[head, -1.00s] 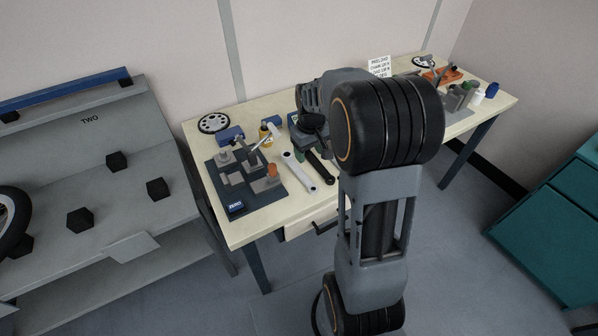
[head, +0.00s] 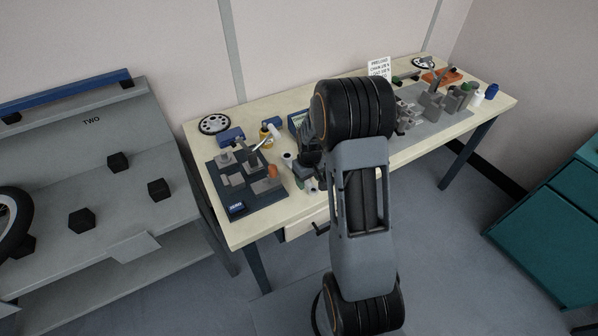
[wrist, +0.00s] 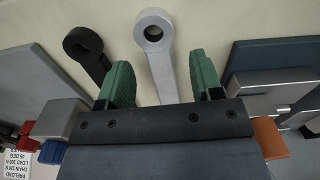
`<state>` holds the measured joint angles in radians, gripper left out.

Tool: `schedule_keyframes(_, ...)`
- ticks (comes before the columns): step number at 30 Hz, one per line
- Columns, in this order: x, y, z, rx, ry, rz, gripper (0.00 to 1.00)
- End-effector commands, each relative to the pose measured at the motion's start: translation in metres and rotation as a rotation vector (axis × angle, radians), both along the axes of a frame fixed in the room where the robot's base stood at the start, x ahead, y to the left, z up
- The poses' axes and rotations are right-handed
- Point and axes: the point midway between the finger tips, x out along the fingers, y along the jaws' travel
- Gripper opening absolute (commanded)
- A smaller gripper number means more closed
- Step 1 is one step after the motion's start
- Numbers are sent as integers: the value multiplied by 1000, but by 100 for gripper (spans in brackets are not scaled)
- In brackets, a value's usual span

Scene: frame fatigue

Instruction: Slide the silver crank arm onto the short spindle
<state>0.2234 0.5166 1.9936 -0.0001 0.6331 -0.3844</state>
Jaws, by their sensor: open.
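The silver crank arm (wrist: 155,40) lies on the bench, its ringed end pointing away from my gripper in the wrist view. My gripper (wrist: 162,74), with green fingertips, is open, one finger on each side of the silver arm with gaps visible. I cannot tell its height above the arm. In the head view only the silver arm's ring end (head: 288,158) shows; my arm hides the rest. A black crank arm (wrist: 84,50) lies to the left in the wrist view. Grey fixtures stand on the dark mat (head: 240,196); I cannot tell which carries the short spindle.
An orange piece (head: 272,171) stands on the dark mat. More fixtures crowd the right half. A grey rack (head: 110,215) stands left.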

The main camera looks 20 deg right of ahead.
Motion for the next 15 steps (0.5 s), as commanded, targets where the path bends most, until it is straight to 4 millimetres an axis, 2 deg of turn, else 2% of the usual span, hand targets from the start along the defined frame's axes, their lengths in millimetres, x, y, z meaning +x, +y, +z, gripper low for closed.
schedule_keyframes(6, 0, 0, -16, -1, -1, 0, 60)
schedule_keyframes(13, 1, 0, -17, -1, -2, 0, 60)
schedule_keyframes(15, 1, 0, -16, -1, -2, 0, 54)
